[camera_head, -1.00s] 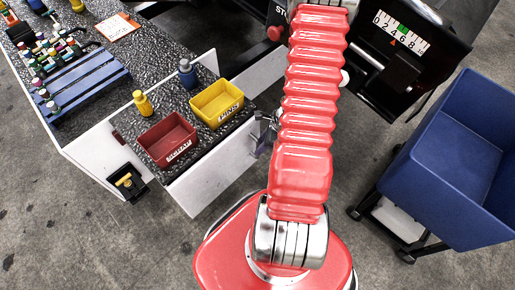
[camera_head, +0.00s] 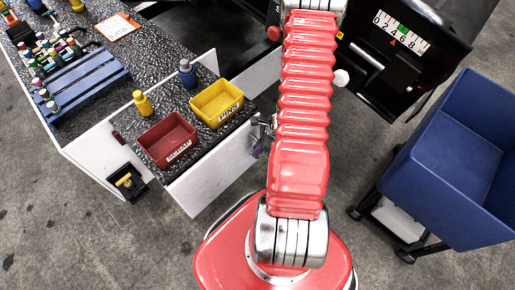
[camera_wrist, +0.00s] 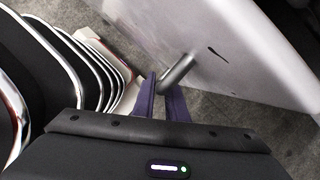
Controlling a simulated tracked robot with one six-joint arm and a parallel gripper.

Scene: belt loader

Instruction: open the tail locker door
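The tail locker door is a white panel (camera_head: 212,178) on the near end of the counter in the head view. It also fills the upper right of the wrist view (camera_wrist: 235,45). Its handle is a short grey metal bar (camera_wrist: 178,70) standing out from the panel. My gripper (camera_wrist: 163,97) has its two dark purple fingers close on either side of the bar's end and appears shut on it. In the head view my gripper is only partly visible beside the panel's right edge, largely hidden by my red arm. The door looks closed against the counter; its hinge side cannot be told.
A red bin (camera_head: 168,141) and a yellow bin (camera_head: 217,103) stand on the counter above the door, with a yellow bottle (camera_head: 143,104) and a blue-grey bottle (camera_head: 187,75). A blue cart (camera_head: 450,160) stands at right. Grey floor (camera_head: 90,235) is free at lower left.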

